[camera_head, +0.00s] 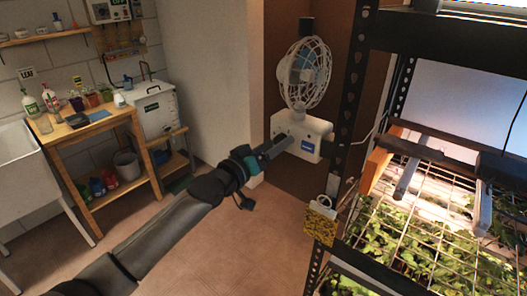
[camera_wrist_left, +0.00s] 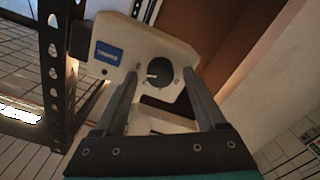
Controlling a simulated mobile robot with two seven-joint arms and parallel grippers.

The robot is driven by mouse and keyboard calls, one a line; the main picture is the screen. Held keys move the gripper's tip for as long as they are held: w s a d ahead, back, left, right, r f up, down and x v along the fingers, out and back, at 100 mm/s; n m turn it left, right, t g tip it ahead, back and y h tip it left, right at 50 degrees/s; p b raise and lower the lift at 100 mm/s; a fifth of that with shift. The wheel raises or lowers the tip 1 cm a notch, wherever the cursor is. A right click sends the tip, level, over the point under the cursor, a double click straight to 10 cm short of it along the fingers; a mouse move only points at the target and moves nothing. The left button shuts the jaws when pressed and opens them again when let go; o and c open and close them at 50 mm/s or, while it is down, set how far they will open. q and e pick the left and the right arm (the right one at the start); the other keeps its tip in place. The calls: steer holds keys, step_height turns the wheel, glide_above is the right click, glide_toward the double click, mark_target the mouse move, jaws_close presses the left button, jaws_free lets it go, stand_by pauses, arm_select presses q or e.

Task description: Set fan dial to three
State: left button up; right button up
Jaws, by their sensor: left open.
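The white fan (camera_head: 311,127) has a round wire cage above a box-shaped base and stands in the brown corner beside the rack. Its dial (camera_wrist_left: 159,68) is a dark round face with a light pointer on the base front, seen in the left wrist view. I cannot read any numbers there. A blue label (camera_wrist_left: 108,53) sits beside the dial. My left gripper (camera_head: 284,141) is open in front of the base, and it also shows in the left wrist view (camera_wrist_left: 158,76) with its fingers on either side of the dial. I cannot tell whether they touch it. My right gripper is not in view.
A black rack post (camera_head: 350,95) stands close to the right of the fan. Seedlings (camera_head: 420,235) under a wire grid fill the rack shelf. A wooden bench (camera_head: 82,125) stands at left. The floor (camera_head: 235,255) between is clear.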

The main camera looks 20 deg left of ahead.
arm_select(q)
steer(key=v, duration=1.5)
steer(key=shift+b, duration=0.3)
